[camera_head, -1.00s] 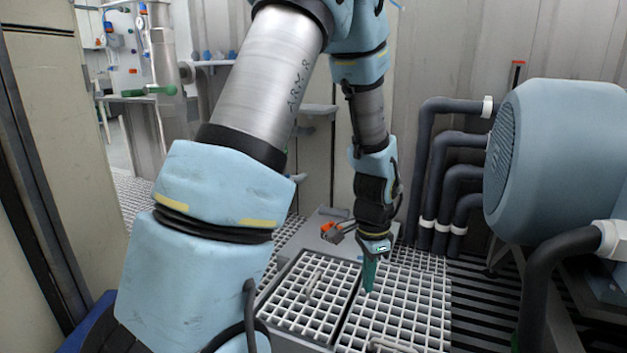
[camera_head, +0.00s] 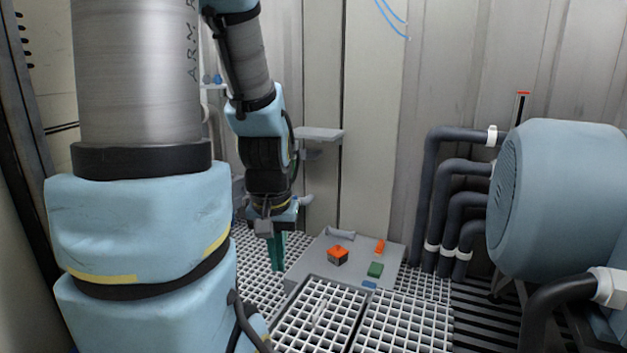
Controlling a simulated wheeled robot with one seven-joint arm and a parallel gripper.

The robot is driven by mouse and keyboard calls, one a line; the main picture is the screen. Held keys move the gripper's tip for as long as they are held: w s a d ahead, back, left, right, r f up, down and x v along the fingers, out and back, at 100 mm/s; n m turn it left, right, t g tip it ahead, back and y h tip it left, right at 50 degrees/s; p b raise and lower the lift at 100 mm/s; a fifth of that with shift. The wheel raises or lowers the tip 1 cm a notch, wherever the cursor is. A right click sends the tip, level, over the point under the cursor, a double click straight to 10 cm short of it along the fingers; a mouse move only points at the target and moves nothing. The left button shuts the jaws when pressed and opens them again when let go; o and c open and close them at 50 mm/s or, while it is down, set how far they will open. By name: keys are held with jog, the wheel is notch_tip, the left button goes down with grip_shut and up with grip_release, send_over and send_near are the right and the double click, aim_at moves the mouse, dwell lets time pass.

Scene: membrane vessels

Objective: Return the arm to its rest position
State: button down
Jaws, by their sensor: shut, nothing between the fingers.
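My arm rises at the left of the head view and bends down to my gripper (camera_head: 276,252). The gripper points downward, with its teal fingers together and nothing between them. It hangs left of a grey tray (camera_head: 318,262) and appears apart from it. The far ends of the fingers show against the white floor grating.
The tray bears an orange block (camera_head: 338,256), a green block (camera_head: 375,269), an orange piece (camera_head: 380,246) and a blue piece (camera_head: 370,285). Gratings (camera_head: 405,322) lie in front. Dark pipes (camera_head: 437,190) and a blue motor (camera_head: 565,195) stand right. A shelf (camera_head: 318,134) juts from the wall.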

notch_tip(320, 180, up, 27)
jog(key=p, duration=2.5)
jog(key=shift+r, duration=0.2)
